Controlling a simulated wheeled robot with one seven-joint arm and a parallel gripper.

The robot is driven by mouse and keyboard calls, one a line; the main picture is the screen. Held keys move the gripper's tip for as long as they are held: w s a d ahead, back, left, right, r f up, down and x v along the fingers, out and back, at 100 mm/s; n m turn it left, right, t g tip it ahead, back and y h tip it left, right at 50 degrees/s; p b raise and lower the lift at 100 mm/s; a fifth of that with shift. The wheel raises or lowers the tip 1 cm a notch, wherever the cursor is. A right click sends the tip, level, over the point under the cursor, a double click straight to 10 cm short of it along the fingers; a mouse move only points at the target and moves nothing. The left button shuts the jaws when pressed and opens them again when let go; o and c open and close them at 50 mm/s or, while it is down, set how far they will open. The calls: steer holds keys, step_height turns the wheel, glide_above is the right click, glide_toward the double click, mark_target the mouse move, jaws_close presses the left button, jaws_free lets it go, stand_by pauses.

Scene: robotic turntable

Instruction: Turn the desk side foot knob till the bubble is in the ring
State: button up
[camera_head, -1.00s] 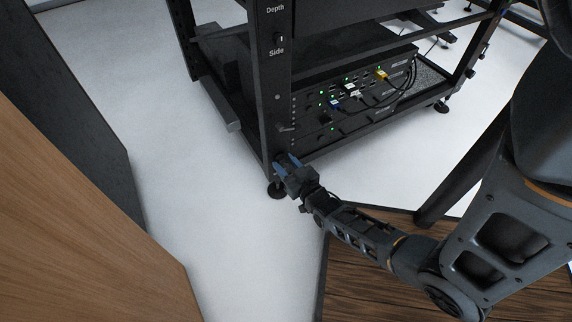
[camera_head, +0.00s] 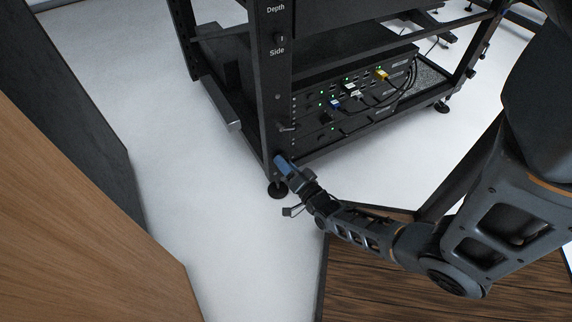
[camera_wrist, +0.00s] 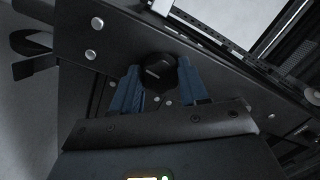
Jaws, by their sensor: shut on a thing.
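My gripper (camera_head: 281,164) has blue fingers and is at the lower front corner of the black rack, just above its foot (camera_head: 277,190). In the wrist view the fingers (camera_wrist: 160,88) are on either side of a round black knob (camera_wrist: 158,70) and shut on it. In the head view the fingers hide the knob. On the rack's post is a small round level (camera_head: 279,38) between the labels "Depth" and "Side". It is too small for me to tell where the bubble lies against the ring.
The rack's lower shelf holds a black unit with blue, white and yellow plugs (camera_head: 381,75) and black cables. A wooden panel (camera_head: 90,190) stands at the left. A dark wood surface (camera_head: 400,290) lies below my arm. White floor (camera_head: 185,200) is open left of the rack.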

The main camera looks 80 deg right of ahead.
steer(key=shift+f+m+h, duration=0.1)
steer(key=shift+m+h, duration=0.2)
steer(key=shift+m, duration=3.6)
steer(key=o, duration=1.1)
steer(key=shift+c, duration=0.2)
steer(key=shift+a, duration=0.1)
steer(key=p+v, duration=0.1)
steer(key=v, duration=0.6)
steer(key=shift+s+a+p, duration=0.25)
steer(key=shift+p, duration=0.15)
